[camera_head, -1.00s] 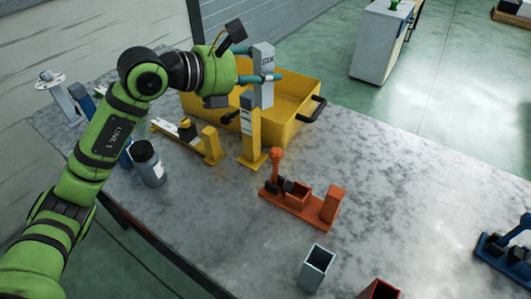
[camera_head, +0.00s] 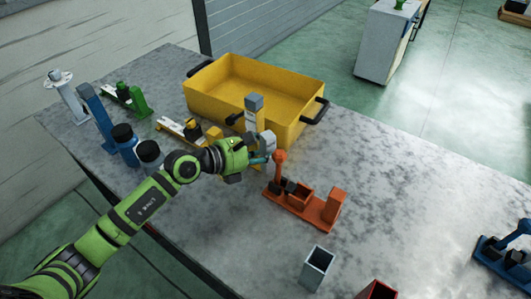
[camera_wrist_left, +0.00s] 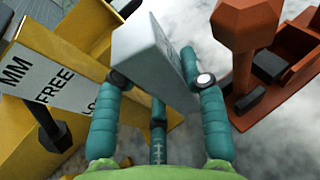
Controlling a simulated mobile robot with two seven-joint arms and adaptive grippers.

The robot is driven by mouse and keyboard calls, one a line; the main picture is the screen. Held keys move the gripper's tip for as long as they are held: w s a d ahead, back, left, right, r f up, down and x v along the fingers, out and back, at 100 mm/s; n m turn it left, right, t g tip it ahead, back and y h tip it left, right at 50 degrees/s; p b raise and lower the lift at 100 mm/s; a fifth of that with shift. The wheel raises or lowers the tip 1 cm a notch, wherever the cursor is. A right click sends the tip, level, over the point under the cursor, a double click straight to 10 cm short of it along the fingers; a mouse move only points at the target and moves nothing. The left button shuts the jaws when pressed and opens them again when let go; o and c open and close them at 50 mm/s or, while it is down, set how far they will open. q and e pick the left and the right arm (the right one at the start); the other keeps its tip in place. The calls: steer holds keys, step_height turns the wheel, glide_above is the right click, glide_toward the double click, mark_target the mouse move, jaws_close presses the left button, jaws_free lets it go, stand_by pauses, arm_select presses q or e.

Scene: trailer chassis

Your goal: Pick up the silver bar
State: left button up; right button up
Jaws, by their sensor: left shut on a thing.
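In the left wrist view, the silver bar (camera_wrist_left: 150,50) is a pale flat-sided block between teal fingers. My left gripper (camera_head: 263,155) is shut on it, low over the table, between the yellow post and the orange fixture (camera_head: 300,203). The fingers and wrist hide part of the bar in the head view. I cannot tell whether its lower end touches the table. My right gripper is not in view.
A yellow bin (camera_head: 225,97) with black handles stands behind. Left are a blue post (camera_head: 95,115), dark-capped bottles (camera_head: 127,148) and a green fixture (camera_head: 130,98). An open grey box (camera_head: 317,268) stands in front. The table's right middle is clear.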

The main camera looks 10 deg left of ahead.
arm_select(q)
steer(key=shift+f, duration=1.1)
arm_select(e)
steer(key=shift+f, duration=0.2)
arm_select(q)
steer(key=shift+f, duration=0.1)
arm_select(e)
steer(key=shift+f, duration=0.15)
arm_select(q)
steer(key=o, duration=1.2)
steer(key=shift+f, duration=0.1)
steer(key=shift+o, duration=0.2)
steer(key=shift+a+r, duration=0.15)
steer(key=shift+r, duration=0.1)
arm_select(e)
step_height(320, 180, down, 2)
steer(key=b, duration=0.2)
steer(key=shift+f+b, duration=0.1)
steer(key=shift+b, duration=0.25)
arm_select(q)
steer(key=v, duration=1.1)
steer(key=shift+s+a+r, duration=0.2)
steer(key=shift+s, duration=0.1)
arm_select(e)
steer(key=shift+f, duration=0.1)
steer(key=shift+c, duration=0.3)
